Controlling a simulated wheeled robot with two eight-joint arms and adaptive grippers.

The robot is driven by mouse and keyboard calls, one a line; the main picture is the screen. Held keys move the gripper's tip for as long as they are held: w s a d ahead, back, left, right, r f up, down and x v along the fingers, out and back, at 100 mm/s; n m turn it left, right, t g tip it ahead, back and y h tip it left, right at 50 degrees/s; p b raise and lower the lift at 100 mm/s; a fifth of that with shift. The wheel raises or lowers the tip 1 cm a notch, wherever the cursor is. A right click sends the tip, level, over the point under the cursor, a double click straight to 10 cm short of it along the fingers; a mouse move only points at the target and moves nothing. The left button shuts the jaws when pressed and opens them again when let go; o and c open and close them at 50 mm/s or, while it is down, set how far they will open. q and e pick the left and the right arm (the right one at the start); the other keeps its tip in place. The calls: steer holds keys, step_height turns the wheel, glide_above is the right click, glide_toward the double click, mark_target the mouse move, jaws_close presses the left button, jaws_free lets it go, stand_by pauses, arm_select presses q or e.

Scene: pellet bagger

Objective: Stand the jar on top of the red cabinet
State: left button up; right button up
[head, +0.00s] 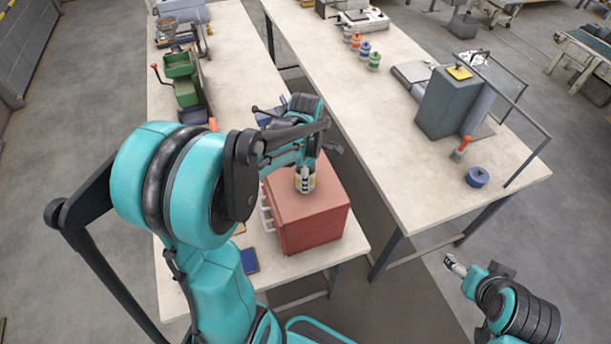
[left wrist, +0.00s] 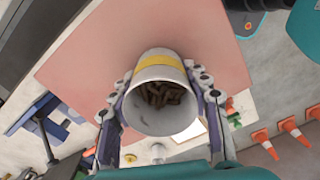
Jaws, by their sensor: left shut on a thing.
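The jar (left wrist: 160,107) is a pale open cylinder with a yellow band and brown pieces inside. It sits between the fingers of my left gripper (left wrist: 161,100), which is shut on it. In the head view the jar (head: 305,184) shows partly below my left gripper (head: 305,172), over the top of the red cabinet (head: 318,204). The cabinet's flat top (left wrist: 205,38) fills much of the left wrist view behind the jar. I cannot tell whether the jar's base touches it. My right gripper (head: 455,265) is at the lower right, away from the tables; its fingers are too small to judge.
The cabinet stands near the front end of the left table (head: 235,60), with pale handles on its left side. A green machine (head: 182,78) stands farther back. A grey box (head: 450,103) and a blue round thing (head: 477,177) stand on the right table (head: 385,150).

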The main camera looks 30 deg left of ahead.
arm_select(q)
steer(key=shift+f, duration=0.2)
steer(key=o, duration=1.5)
steer(key=shift+r, duration=0.2)
steer(key=shift+r, duration=0.25)
step_height(320, 180, up, 11)
steer(key=p, duration=0.2)
steer(key=s+d+m+t, duration=0.2)
steer(key=s+d+m, duration=0.1)
steer(key=m, duration=0.4)
steer(key=s+d+m+t, duration=0.2)
steer(key=s+d+m, duration=0.1)
steer(key=m, duration=0.5)
steer(key=s+d+f+m+t, duration=0.1)
steer(key=s+d+m+t, duration=0.2)
steer(key=m, duration=0.5)
steer(key=shift+s+f, duration=0.1)
steer(key=shift+s, duration=0.25)
